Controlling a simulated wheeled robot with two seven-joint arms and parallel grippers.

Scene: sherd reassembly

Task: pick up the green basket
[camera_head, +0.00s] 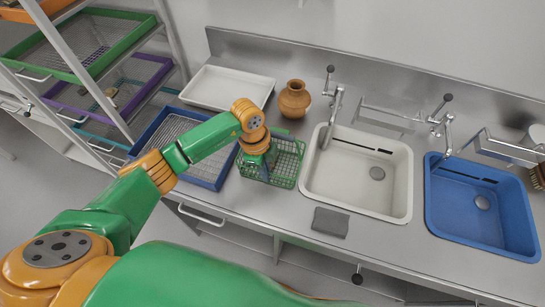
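The green basket (288,163) is a small wire basket on the steel counter, just left of the white sink. It appears upright. My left gripper (262,170) reaches down at the basket's left part, from above. My wrist and hand hide that side of the basket and most of the fingers. I cannot tell whether the fingers are open or shut, or whether they touch the wire. My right gripper is not in view.
A blue mesh tray (213,178) lies close left of the basket. A white tray (229,87) and a brown clay jar (294,99) stand behind. To the right are the white sink (340,198) and blue sink (470,228). A grey cloth (330,222) lies in front.

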